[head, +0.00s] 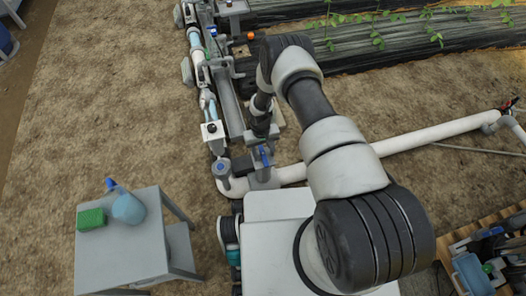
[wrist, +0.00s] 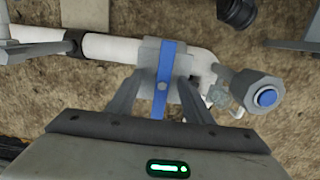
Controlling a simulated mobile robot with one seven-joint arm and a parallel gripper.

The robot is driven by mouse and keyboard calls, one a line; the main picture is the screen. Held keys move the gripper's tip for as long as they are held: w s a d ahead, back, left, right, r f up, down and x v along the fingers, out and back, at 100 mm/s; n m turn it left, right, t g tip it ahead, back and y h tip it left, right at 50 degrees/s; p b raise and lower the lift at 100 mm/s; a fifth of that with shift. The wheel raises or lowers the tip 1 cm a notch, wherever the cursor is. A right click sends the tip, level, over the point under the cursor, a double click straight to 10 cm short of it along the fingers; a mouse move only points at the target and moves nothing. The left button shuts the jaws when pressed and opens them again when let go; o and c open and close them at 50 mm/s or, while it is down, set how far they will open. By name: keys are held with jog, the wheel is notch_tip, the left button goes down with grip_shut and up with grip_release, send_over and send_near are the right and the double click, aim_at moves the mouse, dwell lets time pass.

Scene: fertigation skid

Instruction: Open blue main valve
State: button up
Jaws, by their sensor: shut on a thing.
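The blue main valve shows as a blue lever handle (wrist: 167,58) on a grey valve body (wrist: 151,52) on a white pipe. In the wrist view the lever lies crosswise to the pipe. In the head view the blue lever (head: 264,155) shows just below my gripper (head: 262,137), close to the pipe's left end. My gripper (wrist: 163,86) has one finger on each side of the lever and is shut on it. The lower end of the lever is hidden by my gripper's body in the wrist view.
A grey fitting with a blue button (wrist: 268,97) stands right of the valve. The long white pipe (head: 430,134) runs off to the right. A grey table (head: 125,255) with a green sponge (head: 91,220) and a blue jug (head: 128,209) stands at lower left. Bare soil lies left.

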jog(key=shift+d+f+t+p, duration=0.35)
jog(key=shift+f+p, duration=0.4)
jog(key=shift+p, duration=0.65)
notch_tip(320, 180, up, 4)
jog(key=p, duration=0.2)
jog(key=shift+w+a+f+p, duration=0.1)
jog(key=shift+a+f+p, duration=0.05)
jog(key=shift+f+p, duration=0.15)
jog(key=shift+a+r, duration=0.1)
jog(key=shift+r, duration=0.15)
jog(key=shift+r, duration=0.1)
